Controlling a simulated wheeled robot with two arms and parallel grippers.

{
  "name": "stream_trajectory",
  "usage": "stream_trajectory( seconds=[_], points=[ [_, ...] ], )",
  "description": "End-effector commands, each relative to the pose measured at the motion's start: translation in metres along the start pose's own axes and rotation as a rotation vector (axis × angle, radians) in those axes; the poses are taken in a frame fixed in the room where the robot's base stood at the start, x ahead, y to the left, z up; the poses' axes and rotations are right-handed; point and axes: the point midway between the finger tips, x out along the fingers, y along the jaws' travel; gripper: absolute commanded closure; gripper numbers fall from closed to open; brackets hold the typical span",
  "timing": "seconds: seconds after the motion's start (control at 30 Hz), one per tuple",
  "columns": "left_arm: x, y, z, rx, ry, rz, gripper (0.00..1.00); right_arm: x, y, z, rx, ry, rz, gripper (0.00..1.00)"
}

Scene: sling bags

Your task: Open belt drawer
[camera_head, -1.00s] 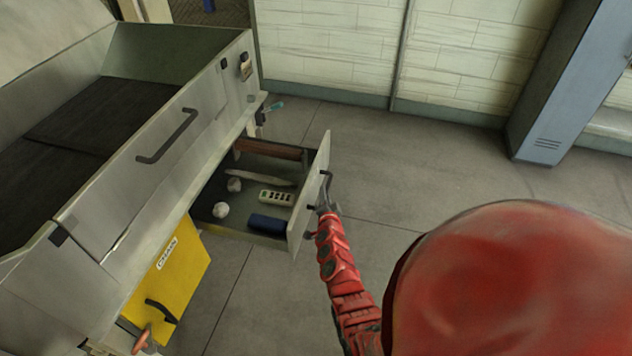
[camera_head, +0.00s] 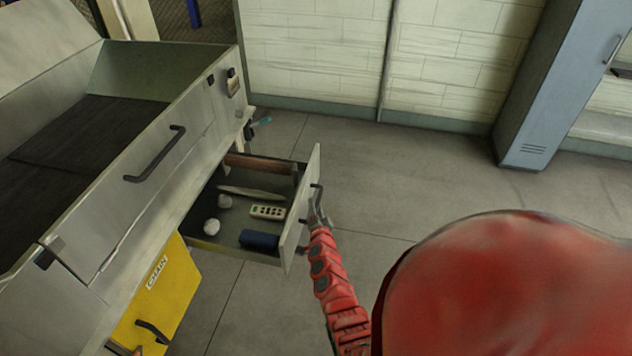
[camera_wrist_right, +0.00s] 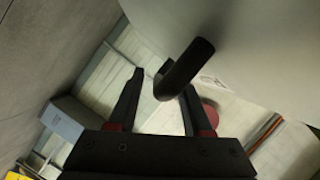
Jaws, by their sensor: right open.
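The belt drawer (camera_head: 300,206) stands pulled out from under the grey metal bench. Its inside shows a dark blue roll, a light object with buttons, round whitish lumps and a long brown item. Its front has a dark bar handle (camera_head: 318,196). My right gripper (camera_head: 316,212) is at this handle, with the red arm reaching up from below. In the right wrist view, the gripper (camera_wrist_right: 158,100) has its two fingers apart, and the dark handle (camera_wrist_right: 184,68) lies just beyond and between the fingertips. Contact cannot be told. My left gripper is not in view.
The grey bench (camera_head: 110,215) with an upper handle (camera_head: 156,155) fills the left. A yellow drawer (camera_head: 172,290) marked CHAIN is below it. A blue-grey locker (camera_head: 545,85) stands at the back right. The floor (camera_head: 400,170) between is clear.

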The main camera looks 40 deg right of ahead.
Motion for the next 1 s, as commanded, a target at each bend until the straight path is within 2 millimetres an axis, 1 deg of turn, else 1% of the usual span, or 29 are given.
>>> stream_trajectory(
  seconds=[0.17,0.3,0.37,0.4,0.47,0.53,0.6,0.8,1.0],
  points=[
    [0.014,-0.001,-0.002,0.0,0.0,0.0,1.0,-0.027,-0.001,-0.004,0.004,0.004,0.004,0.5],
    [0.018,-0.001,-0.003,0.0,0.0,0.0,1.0,-0.055,0.001,-0.002,0.005,0.004,0.006,0.5],
    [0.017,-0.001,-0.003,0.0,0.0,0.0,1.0,-0.066,0.001,-0.002,0.004,0.003,0.001,0.5],
    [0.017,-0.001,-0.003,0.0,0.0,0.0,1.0,-0.074,0.002,0.0,0.005,0.002,0.004,0.5],
    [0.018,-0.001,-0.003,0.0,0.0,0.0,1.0,-0.085,0.001,-0.003,0.004,0.008,0.003,0.5],
    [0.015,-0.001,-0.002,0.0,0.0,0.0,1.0,-0.099,0.003,0.001,0.004,0.001,0.004,0.5],
    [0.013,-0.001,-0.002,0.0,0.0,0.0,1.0,-0.112,0.002,-0.002,0.003,0.006,0.003,0.5],
    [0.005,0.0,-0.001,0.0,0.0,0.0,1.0,-0.146,0.004,0.001,0.001,0.002,0.005,0.5],
    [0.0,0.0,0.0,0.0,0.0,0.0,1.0,-0.165,0.002,0.001,0.0,0.0,0.003,0.5]
  ],
)
